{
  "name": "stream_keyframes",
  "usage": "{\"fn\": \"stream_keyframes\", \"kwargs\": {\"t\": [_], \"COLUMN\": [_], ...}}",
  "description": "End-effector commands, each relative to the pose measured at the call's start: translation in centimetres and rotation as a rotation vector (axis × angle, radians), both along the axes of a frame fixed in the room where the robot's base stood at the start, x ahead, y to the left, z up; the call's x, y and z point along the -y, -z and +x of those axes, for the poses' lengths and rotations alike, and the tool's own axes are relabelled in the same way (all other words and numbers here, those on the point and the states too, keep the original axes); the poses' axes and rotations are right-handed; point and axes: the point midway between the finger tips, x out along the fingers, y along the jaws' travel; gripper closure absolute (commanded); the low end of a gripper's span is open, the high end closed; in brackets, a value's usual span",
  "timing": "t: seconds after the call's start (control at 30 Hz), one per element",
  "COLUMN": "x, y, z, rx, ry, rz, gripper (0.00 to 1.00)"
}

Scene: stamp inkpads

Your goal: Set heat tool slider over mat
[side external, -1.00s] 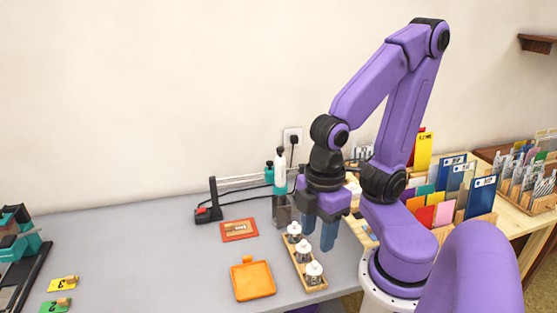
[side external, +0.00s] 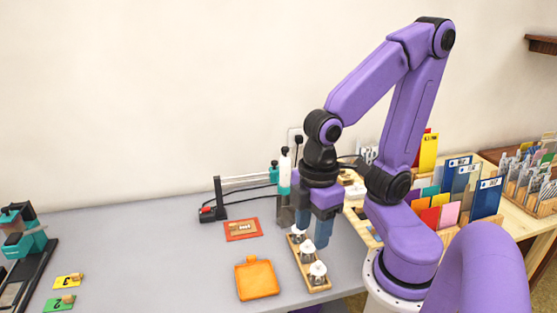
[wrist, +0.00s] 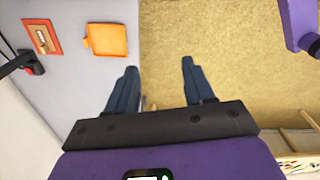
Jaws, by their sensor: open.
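The heat tool (side external: 284,172), white and teal with a dark lower part, stands upright at the right end of a metal rail (side external: 245,181). A small teal piece, perhaps the slider (side external: 274,173), sits beside it at the rail's end. The red-orange mat (side external: 259,235) lies flat left of and below the tool, with a brown block on it; it also shows at top left in the wrist view (wrist: 54,50). My gripper (side external: 314,240) is open and empty, pointing down just right of the heat tool. In the wrist view both fingers (wrist: 158,65) are apart with only floor between them.
A wooden rack (side external: 307,265) of several white-capped pieces stands below my gripper. An orange pad (side external: 256,279) lies left of it. The rail's black base with a red switch (side external: 208,212) stands at the back. Card racks (side external: 470,200) are at right. The left-middle table is clear.

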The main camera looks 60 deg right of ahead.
Motion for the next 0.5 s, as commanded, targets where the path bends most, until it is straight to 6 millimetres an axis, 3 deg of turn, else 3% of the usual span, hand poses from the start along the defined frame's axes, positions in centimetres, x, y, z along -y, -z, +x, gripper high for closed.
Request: {"fn": "stream_keyframes", "kwargs": {"t": [0.27,0.5], "x": [-0.3,3.4], "y": [-2.7,-4.6], "z": [9.7,18.8], "rx": [-0.001,-0.005], "ry": [0.221,0.416], "rz": [-0.007,-0.012], "gripper": [0.47,0.47]}}
